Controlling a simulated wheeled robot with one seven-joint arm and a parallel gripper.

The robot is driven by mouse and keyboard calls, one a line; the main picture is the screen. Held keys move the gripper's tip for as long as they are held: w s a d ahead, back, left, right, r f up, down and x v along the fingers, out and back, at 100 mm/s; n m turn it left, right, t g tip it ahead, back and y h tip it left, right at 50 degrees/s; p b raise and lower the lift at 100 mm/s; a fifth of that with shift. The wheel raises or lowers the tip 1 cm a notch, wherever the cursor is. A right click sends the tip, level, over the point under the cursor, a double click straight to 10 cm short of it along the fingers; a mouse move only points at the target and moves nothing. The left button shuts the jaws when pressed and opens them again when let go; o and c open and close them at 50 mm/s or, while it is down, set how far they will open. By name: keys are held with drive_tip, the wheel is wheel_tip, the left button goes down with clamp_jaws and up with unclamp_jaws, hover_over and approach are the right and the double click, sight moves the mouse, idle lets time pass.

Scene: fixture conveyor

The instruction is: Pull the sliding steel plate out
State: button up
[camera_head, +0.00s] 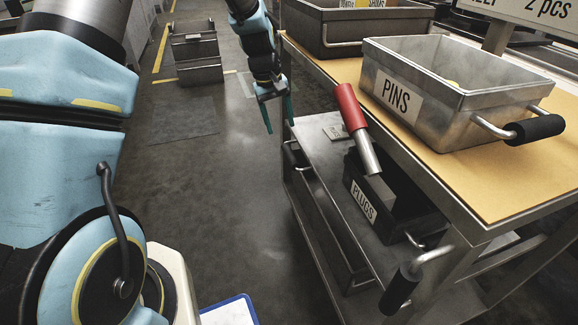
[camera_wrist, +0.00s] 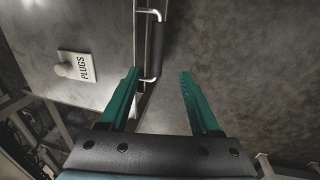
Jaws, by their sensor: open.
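The sliding steel plate (camera_head: 318,165) is a grey sheet at the lower level of the cart. A black handle (camera_head: 291,156) with pale brackets sits on its left edge. In the wrist view the plate (camera_wrist: 95,25) lies at the upper left and the handle (camera_wrist: 157,48) at top centre. My gripper (camera_head: 280,125) is open and empty, with teal fingers pointing down above the handle. In the wrist view the handle's line falls between the fingers of my gripper (camera_wrist: 160,75). I cannot tell how far the tips are from it.
A PLUGS tag (camera_wrist: 76,66) with a knob sits on the plate. A PINS bin (camera_head: 435,85) stands on the cart's top (camera_head: 500,185).

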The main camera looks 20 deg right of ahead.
sight(289, 153)
drive_tip(key=d+f, duration=0.1)
drive_tip(key=f, duration=0.2)
drive_tip(key=f+b, duration=0.1)
drive_tip(key=f, duration=0.3)
drive_tip(key=d+f, duration=0.1)
drive_tip(key=f, duration=0.3)
drive_tip(key=shift+s+d, duration=0.2)
drive_tip(key=shift+d, duration=0.15)
clamp_jaws()
idle(0.9)
